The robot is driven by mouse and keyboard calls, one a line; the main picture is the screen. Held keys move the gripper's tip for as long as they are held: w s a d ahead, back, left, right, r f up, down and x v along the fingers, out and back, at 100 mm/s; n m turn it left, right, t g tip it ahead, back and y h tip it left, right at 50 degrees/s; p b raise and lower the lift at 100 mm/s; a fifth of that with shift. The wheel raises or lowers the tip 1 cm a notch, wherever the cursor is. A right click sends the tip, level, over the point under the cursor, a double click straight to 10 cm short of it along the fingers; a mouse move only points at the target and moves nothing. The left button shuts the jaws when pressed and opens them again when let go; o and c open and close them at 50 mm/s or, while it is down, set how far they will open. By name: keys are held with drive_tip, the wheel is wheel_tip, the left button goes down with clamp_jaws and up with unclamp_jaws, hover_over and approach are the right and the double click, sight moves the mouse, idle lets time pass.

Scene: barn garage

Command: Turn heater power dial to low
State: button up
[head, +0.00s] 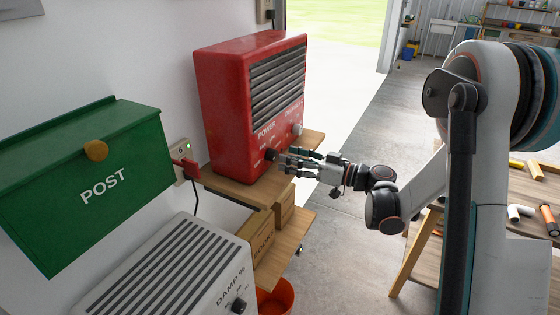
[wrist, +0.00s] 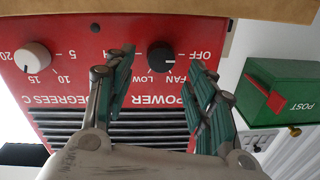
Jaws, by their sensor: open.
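The red heater (head: 228,105) stands on a wooden shelf against the wall. Its black power dial (head: 271,154) is low on the front face, and in the wrist view the dial (wrist: 161,57) has OFF, FAN and LOW printed around it. That view is upside down. I cannot clearly tell which mark the dial points to. My gripper (head: 285,158) is open in front of the dial. In the wrist view my fingers (wrist: 160,65) lie on either side of the dial. I cannot tell whether they touch it.
A white temperature dial (wrist: 33,57) sits on the same heater face. A green POST box (head: 85,180) and a white dehumidifier-like unit (head: 170,270) are at the left. The wooden shelf (head: 235,190) is under the heater, with a red plug (head: 186,167) in the wall socket beside it.

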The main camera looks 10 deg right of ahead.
sight(276, 155)
drive_tip(key=shift+b+x, duration=0.4)
drive_tip(key=shift+x, duration=1.6)
drive_tip(key=shift+c, duration=0.2)
drive_tip(key=c, duration=1)
